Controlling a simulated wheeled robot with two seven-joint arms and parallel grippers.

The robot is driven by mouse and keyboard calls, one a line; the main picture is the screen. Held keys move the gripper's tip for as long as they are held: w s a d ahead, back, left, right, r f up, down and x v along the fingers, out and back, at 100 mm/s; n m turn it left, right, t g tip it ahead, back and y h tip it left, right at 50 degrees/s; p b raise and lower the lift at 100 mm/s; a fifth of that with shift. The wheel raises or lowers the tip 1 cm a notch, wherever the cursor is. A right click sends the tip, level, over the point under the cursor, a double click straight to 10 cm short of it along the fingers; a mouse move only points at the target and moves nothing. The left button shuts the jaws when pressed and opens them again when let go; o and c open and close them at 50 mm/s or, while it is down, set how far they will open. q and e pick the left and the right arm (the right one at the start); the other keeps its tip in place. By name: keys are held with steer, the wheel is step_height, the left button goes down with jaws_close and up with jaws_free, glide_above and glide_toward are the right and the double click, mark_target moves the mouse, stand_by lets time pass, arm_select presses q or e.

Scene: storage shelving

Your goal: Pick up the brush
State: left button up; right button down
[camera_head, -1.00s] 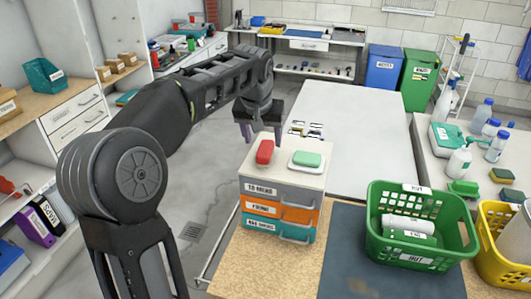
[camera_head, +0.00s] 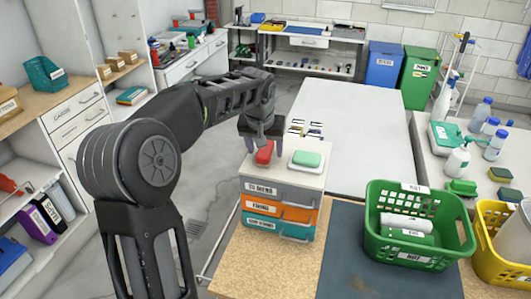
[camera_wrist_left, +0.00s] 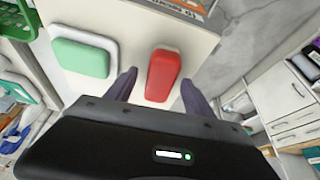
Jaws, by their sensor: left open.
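A small red rounded block with a pale underside, which looks like the brush (camera_head: 264,154), lies on top of a small drawer unit (camera_head: 282,184). It also shows in the left wrist view (camera_wrist_left: 162,76). My left gripper (camera_head: 265,147) is open right above the red brush, pointing down. In the left wrist view its two fingers (camera_wrist_left: 160,90) stand on either side of the brush, with gaps visible. Whether they are low enough to flank it cannot be told. My right gripper is out of view.
A green block on a white dish (camera_head: 307,159) sits just right of the brush. A green basket (camera_head: 420,240) with white rolls and a yellow basket (camera_head: 490,270) stand farther right.

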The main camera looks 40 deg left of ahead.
arm_select(q)
steer(key=shift+c, duration=0.4)
jaws_close()
